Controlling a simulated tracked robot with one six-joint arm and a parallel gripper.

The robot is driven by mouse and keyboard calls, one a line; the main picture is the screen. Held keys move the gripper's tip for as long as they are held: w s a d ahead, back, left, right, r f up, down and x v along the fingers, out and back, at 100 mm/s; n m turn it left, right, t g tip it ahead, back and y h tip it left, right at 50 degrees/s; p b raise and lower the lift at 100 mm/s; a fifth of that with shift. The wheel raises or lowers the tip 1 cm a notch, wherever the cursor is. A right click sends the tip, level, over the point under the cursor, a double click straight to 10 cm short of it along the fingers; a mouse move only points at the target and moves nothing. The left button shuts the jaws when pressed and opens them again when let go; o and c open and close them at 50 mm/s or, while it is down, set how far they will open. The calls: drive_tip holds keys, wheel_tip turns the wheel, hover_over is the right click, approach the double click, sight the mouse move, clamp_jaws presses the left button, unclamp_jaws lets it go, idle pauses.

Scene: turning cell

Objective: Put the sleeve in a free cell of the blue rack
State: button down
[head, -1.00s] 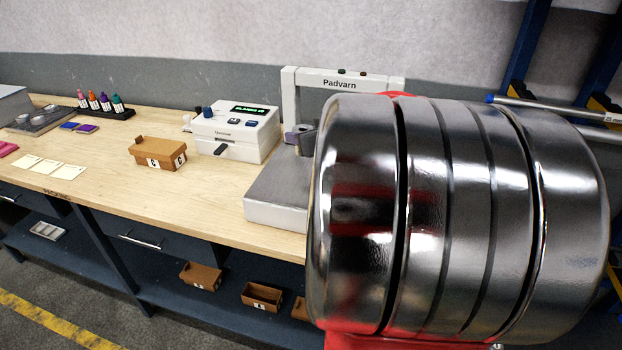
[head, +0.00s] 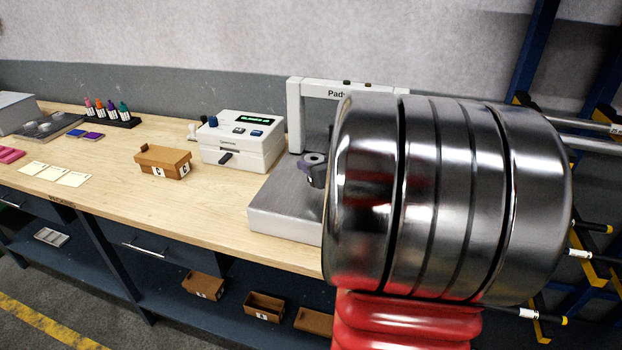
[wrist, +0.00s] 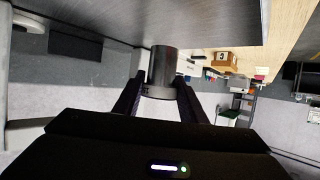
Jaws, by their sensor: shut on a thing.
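My gripper (wrist: 160,92) shows in the wrist view with its two dark fingers shut on the sleeve (wrist: 161,68), a plain dark grey cylinder. The sleeve stands out beyond the fingertips, close to a broad grey surface in the picture; I cannot tell whether they touch.
The Padvarn machine (head: 282,212) stands on the wooden bench (head: 120,175), partly behind my arm. Bare bench lies in front.

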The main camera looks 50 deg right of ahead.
drive_tip(key=shift+f, duration=0.25)
drive_tip(key=shift+f, duration=0.1)
drive_tip(key=shift+f, duration=1.8)
drive_tip(key=shift+f, duration=0.1)
drive_tip(key=c, duration=1.1)
unclamp_jaws()
drive_tip(key=shift+s+r, duration=0.25)
drive_tip(key=shift+s, duration=0.15)
drive_tip(key=v, duration=1)
drive_tip(key=shift+s+a+r, duration=0.2)
drive_tip(key=shift+s, duration=0.3)
